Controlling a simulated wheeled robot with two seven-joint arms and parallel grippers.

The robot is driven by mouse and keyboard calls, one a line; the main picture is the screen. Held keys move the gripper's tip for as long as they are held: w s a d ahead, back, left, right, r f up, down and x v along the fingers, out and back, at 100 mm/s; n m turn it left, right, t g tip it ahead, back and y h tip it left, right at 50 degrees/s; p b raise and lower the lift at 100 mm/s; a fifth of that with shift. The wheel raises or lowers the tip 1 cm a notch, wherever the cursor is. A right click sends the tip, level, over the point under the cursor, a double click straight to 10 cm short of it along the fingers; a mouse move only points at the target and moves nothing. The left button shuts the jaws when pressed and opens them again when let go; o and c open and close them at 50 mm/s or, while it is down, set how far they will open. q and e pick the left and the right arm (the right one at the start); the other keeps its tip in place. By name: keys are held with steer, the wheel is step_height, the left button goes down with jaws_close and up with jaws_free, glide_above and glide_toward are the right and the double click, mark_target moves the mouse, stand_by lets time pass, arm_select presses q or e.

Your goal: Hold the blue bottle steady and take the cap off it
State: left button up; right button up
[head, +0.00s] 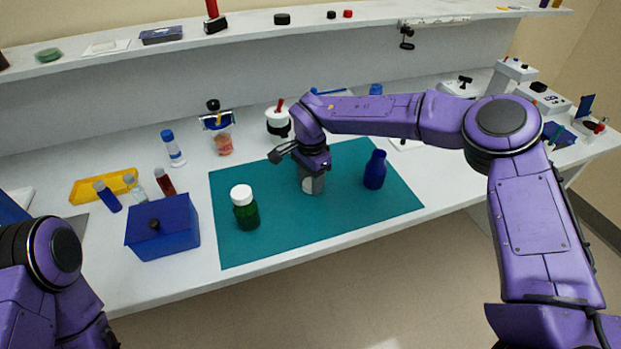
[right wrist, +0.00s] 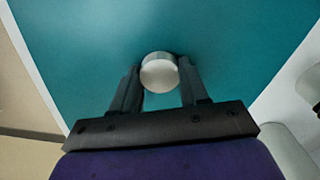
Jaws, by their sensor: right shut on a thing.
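The blue bottle (head: 375,172) stands upright on the right part of the teal mat (head: 275,240). Its narrow neck shows no cap. My right gripper (head: 312,187) is over the middle of the mat, left of the blue bottle and apart from it. I cannot tell whether the cap touches the mat. My left arm shows at the lower left of the head view, but its gripper is out of view.
A green bottle with a white lid (head: 245,207) stands on the mat's left part. A blue box (head: 163,228) with a black knob is left of the mat. A yellow tray (head: 103,187) and several vials stand behind it. The mat's front is clear.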

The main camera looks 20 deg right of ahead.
mark_target(310, 183)
steer(key=shift+f, duration=0.1)
steer(key=o, duration=1.2)
steer(key=shift+c, duration=0.2)
step_height(310, 183, up, 12)
steer(key=shift+b, duration=0.35)
